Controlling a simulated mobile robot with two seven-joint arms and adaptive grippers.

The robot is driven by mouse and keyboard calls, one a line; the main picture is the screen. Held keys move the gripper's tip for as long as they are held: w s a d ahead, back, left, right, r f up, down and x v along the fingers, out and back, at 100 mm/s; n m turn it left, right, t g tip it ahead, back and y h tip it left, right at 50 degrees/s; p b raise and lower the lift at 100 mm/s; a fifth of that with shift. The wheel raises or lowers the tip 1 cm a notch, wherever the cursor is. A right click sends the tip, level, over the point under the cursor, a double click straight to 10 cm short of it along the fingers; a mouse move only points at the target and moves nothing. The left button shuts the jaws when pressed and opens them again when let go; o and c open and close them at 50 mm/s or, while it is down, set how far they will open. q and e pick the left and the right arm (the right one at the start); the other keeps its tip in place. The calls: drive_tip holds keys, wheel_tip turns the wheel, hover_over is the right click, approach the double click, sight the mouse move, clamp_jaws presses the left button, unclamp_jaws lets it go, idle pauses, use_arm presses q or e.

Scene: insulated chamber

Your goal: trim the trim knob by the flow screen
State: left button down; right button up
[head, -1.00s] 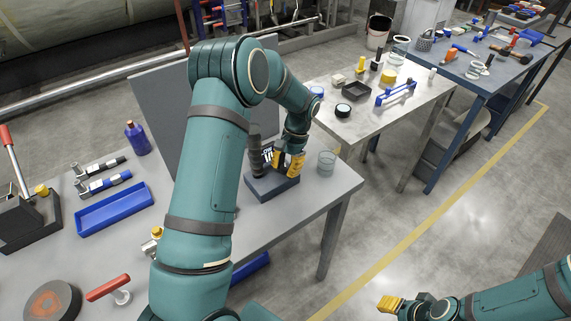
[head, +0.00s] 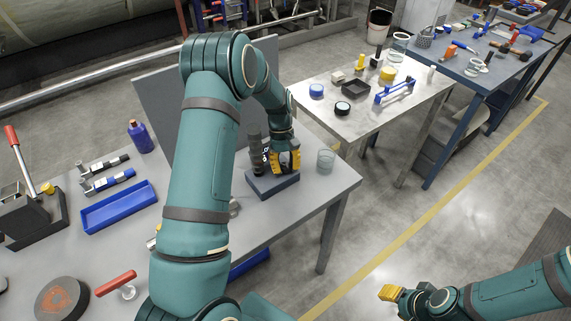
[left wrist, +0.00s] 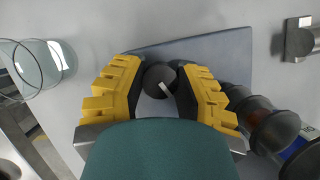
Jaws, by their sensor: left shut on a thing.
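The trim knob (left wrist: 160,80) is dark and round with a pale pointer mark in the left wrist view. It stands on a dark blue-grey block (left wrist: 215,50), which also shows on the grey bench in the head view (head: 272,188). My left gripper (head: 286,162) is over the block, its yellow fingers (left wrist: 160,92) shut on the knob from both sides. The flow screen (head: 266,154), dark with white marks, is mostly hidden behind this gripper. My right gripper (head: 389,293) is far off at the lower right, its finger gap unclear.
A clear glass (head: 326,161) stands close right of the block, near the bench edge. A dark cylindrical fixture (head: 255,152) rises beside the gripper on the left. A blue tray (head: 119,208) and a blue bottle (head: 140,137) are farther left. A grey panel (head: 165,95) stands behind.

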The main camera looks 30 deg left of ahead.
sight(285, 166)
use_arm(q)
drive_tip(key=shift+s+f+n+t+h+p, duration=0.1)
drive_tip(key=shift+n+t+h+p, duration=0.35)
drive_tip(key=shift+n, duration=1.45)
drive_tip(key=c, duration=0.6)
unclamp_jaws()
drive_tip(key=shift+c, duration=0.2)
drive_tip(key=shift+r+t, duration=0.25)
drive_tip(key=shift+r, duration=0.2)
wheel_tip(285, 166, up, 9)
drive_tip(key=shift+r, duration=0.1)
